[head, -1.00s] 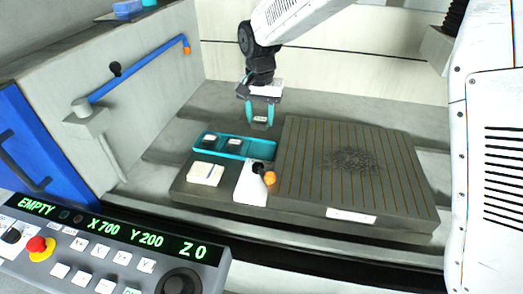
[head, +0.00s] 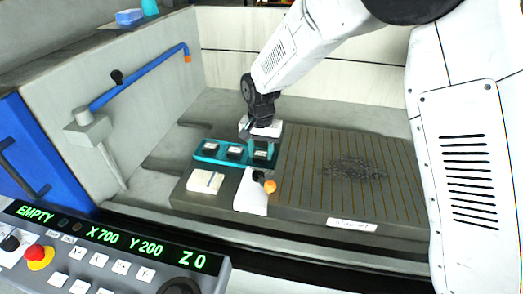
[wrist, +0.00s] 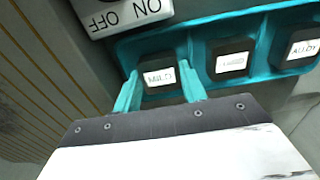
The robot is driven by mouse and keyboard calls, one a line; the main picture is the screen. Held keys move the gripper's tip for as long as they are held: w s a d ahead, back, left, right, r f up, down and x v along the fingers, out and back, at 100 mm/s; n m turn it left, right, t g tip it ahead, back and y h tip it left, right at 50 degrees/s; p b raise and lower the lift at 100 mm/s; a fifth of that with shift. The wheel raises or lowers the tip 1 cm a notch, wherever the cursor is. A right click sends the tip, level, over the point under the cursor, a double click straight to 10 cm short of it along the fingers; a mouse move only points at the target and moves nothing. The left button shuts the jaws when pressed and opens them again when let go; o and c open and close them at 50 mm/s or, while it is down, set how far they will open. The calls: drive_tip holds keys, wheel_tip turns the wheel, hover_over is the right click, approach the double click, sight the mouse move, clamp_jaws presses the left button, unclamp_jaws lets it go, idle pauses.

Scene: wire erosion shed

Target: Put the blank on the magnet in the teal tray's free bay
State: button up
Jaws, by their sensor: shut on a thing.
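The teal tray (head: 199,157) lies left of the ribbed magnet plate (head: 345,190); it also shows in the wrist view (wrist: 130,45). Dark blanks with white labels sit in its left bay (head: 210,148) and middle bay (head: 234,151). My gripper (head: 262,152) points down at the tray's right bay, shut on a third dark labelled blank (wrist: 158,78). In the wrist view my gripper's teal fingers (wrist: 160,88) stand on either side of that blank, which appears within the bay. Whether it touches the bay floor is hidden.
A white ON/OFF block (wrist: 125,12) with a black and orange lever (head: 264,181) stands close to the tray. A pale block (head: 205,181) lies in front of the tray. Dark debris (head: 352,168) covers the magnet's middle. A control panel (head: 110,245) spans the near left.

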sight(261, 154)
drive_tip(key=shift+f, duration=0.1)
drive_tip(key=o, duration=1)
drive_tip(key=shift+c, duration=0.2)
wheel_tip(261, 154, up, 12)
drive_tip(key=shift+r, duration=0.2)
